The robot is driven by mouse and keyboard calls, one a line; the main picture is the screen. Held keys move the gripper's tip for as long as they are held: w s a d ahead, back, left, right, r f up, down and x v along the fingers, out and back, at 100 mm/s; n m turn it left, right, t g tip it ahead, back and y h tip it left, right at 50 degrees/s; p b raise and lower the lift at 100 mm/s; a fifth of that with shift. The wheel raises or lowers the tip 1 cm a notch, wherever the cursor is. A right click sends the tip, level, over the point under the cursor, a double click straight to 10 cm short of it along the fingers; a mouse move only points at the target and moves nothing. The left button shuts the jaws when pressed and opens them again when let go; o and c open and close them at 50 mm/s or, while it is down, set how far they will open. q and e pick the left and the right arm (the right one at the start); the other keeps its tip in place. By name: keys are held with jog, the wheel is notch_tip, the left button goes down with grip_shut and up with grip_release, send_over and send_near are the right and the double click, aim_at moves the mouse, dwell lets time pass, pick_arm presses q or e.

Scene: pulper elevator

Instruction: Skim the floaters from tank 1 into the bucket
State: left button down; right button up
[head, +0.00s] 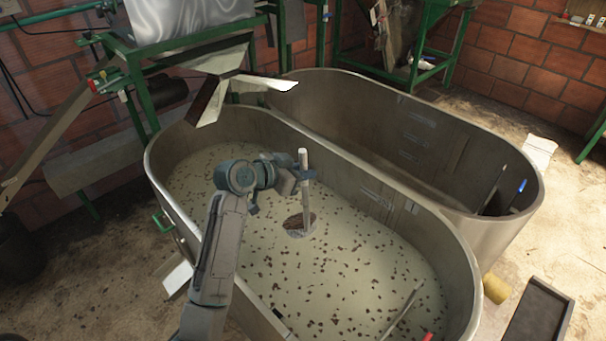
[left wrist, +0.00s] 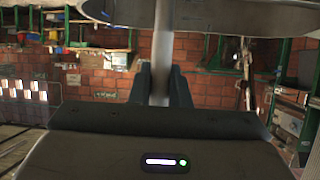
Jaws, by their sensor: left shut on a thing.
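The near metal tank (head: 215,127) holds cloudy pale liquid with many dark floaters (head: 350,262) scattered over it. My left gripper (head: 303,174) is shut on the pale upright handle (head: 304,158) of a skimmer. The round skimmer head (head: 300,222) is at the liquid surface near the middle of the tank, with dark bits on or in it. The left wrist view shows the handle (left wrist: 162,55) between both fingers (left wrist: 160,85). A dark round container (head: 20,255), perhaps the bucket, stands at the left edge. My right gripper is not in view.
A second metal tank (head: 510,225) adjoins on the right, with no floaters visible. A metal chute (head: 215,98) hangs over the near tank's back rim. A green frame (head: 140,85) stands behind. A dark tray (head: 540,312) and a yellow cylinder (head: 496,287) lie at right.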

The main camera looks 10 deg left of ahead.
pick_arm(q)
notch_tip(320, 180, up, 9)
jog(key=p, duration=0.5)
jog(key=shift+r, duration=0.15)
notch_tip(320, 180, up, 8)
jog(key=p, duration=0.6)
jog(key=shift+p, duration=0.4)
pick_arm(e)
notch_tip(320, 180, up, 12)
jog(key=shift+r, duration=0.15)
